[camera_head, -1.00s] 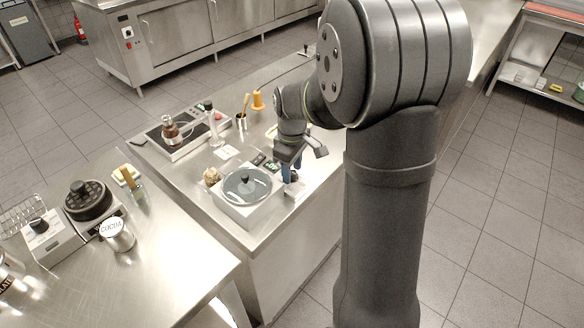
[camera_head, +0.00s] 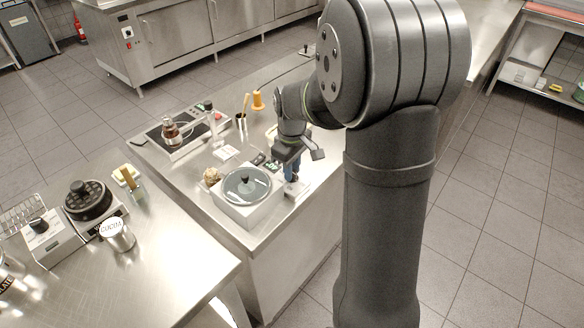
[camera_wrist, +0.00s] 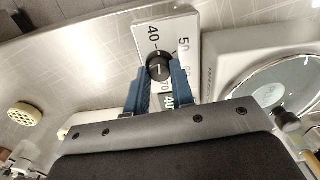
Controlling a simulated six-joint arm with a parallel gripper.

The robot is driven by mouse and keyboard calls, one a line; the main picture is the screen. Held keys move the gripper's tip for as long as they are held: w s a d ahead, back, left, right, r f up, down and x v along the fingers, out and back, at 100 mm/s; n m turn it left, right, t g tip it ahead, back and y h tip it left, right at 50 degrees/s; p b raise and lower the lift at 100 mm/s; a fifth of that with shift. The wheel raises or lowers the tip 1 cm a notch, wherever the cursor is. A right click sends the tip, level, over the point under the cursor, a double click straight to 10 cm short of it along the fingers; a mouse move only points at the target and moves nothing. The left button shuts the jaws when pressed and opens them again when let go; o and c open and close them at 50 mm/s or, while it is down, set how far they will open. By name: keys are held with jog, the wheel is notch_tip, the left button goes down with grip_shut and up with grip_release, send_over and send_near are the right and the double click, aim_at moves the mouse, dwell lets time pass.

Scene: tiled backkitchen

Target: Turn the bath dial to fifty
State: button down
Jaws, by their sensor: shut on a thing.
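The bath dial is a black round knob (camera_wrist: 159,66) with a white mark, on a white panel (camera_wrist: 151,17) printed with 40, 50 and other numbers, partly hidden by my fingers. In the head view my gripper (camera_head: 291,176) points down at the small dial box (camera_head: 297,189), and the knob is hidden there. The water bath (camera_head: 246,203), a white box with a round lid (camera_head: 247,185), stands just left of it.
A cocoa tin (camera_head: 117,234) and a waffle iron (camera_head: 87,200) are on the left counter.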

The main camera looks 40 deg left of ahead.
jog(key=m, duration=1)
jog(key=shift+m, duration=0.3)
dwell(0.4)
jog(key=c, duration=1.2)
grip_release()
jog(key=shift+c, duration=0.2)
notch_tip(320, 180, up, 18)
jog(key=shift+f, duration=0.25)
jog(key=shift+f, duration=0.1)
